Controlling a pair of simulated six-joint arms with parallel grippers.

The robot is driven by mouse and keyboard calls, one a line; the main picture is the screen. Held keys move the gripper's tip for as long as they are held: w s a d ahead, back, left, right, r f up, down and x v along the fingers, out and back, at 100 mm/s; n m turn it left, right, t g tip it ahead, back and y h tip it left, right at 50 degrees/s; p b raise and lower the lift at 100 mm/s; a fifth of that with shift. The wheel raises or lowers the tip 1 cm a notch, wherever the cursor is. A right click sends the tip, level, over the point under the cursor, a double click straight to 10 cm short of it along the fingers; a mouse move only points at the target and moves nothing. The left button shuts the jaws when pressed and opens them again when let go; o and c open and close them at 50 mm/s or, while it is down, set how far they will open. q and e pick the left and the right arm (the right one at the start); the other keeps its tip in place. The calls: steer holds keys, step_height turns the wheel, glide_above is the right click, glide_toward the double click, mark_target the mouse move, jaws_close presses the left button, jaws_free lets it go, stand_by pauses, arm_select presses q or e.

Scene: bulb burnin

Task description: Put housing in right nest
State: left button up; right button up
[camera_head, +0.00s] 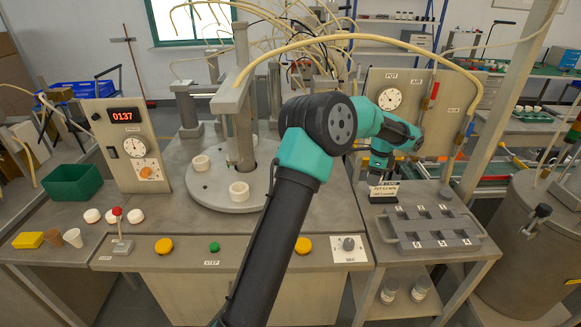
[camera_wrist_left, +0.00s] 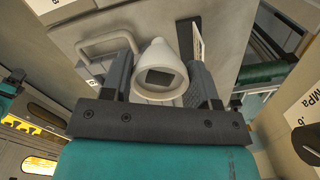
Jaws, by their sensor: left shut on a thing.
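My left gripper (camera_head: 379,172) is at the right of the bench, in front of the grey panel marked POT, low over a small labelled sign. In the left wrist view, its fingers are shut on a white cone-shaped housing (camera_wrist_left: 162,68) with a wide round rim and a dark square opening. In the head view the housing is hidden. White ring-shaped seats stand on the round grey turntable (camera_head: 215,198): one at the left (camera_head: 200,163) and one at the front (camera_head: 239,191). My left arm hides the turntable's right side, so I cannot see a right nest.
A grey tray with numbered slots (camera_head: 405,246) lies at the right. A control box reading 0137 (camera_head: 124,140), a green bin (camera_head: 72,183) and a red-topped lever (camera_head: 119,228) stand left. A central column (camera_head: 243,120) rises from the turntable. Buttons line the bench front.

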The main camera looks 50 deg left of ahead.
arm_select(q)
steer(key=a+r+n, duration=0.2)
steer(key=a+n, duration=0.1)
steer(key=a, duration=1.6)
steer(key=s+a+r+n, duration=0.1)
steer(key=s+a, duration=0.2)
steer(key=a, duration=0.5)
steer(key=s+a+r+n, duration=0.2)
steer(key=s+a, duration=0.1)
steer(key=a, duration=0.5)
steer(key=shift+s+a, duration=0.15)
steer(key=shift+a, duration=0.1)
steer(key=shift+f, duration=0.15)
steer(key=shift+f, duration=3.05)
steer(key=shift+f, duration=1.85)
steer(key=shift+f, duration=0.15)
steer(key=shift+f, duration=0.2)
